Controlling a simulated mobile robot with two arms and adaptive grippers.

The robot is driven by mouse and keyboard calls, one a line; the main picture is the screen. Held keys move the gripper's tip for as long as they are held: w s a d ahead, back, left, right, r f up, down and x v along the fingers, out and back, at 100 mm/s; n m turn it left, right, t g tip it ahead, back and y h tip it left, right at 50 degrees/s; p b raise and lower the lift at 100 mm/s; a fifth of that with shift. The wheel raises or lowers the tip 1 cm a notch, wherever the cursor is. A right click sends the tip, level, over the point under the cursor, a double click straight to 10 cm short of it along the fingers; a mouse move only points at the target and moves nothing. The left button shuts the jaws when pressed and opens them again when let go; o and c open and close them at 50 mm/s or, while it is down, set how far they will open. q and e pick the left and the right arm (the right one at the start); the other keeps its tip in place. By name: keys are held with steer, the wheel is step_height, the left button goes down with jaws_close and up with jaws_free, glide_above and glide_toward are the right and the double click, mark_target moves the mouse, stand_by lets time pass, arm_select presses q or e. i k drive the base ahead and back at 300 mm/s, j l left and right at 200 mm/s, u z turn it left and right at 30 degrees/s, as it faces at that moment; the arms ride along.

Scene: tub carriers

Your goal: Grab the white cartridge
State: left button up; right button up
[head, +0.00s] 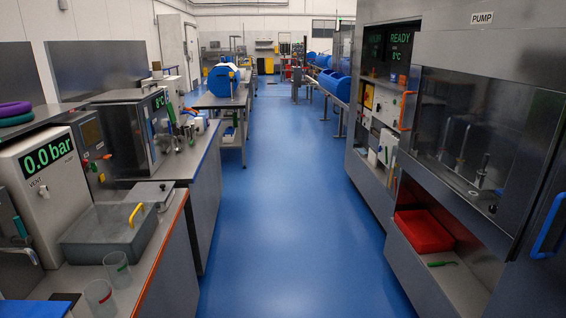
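A white upright block (388,148) stands in a lower bay of the right-hand machine. It may be the white cartridge, but it is too small and far to be sure. Several other small pale items are packed around it. Neither of my grippers is in view.
A blue floor aisle (275,200) runs clear between the benches. On the left bench are a grey tub (110,232) with a yellow handle and two clear beakers (100,296). A red tray (424,231) sits low at right, below the pump cabinet (480,140).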

mark_target(198, 121)
steer(key=i, duration=2.05)
steer(key=i+l+u, duration=0.15)
steer(key=i+u, duration=0.3)
steer(key=i, duration=0.2)
steer(key=i+l+u, duration=0.45)
steer(key=i, duration=0.2)
steer(key=i+l+u, duration=0.7)
steer(key=i+l, duration=0.55)
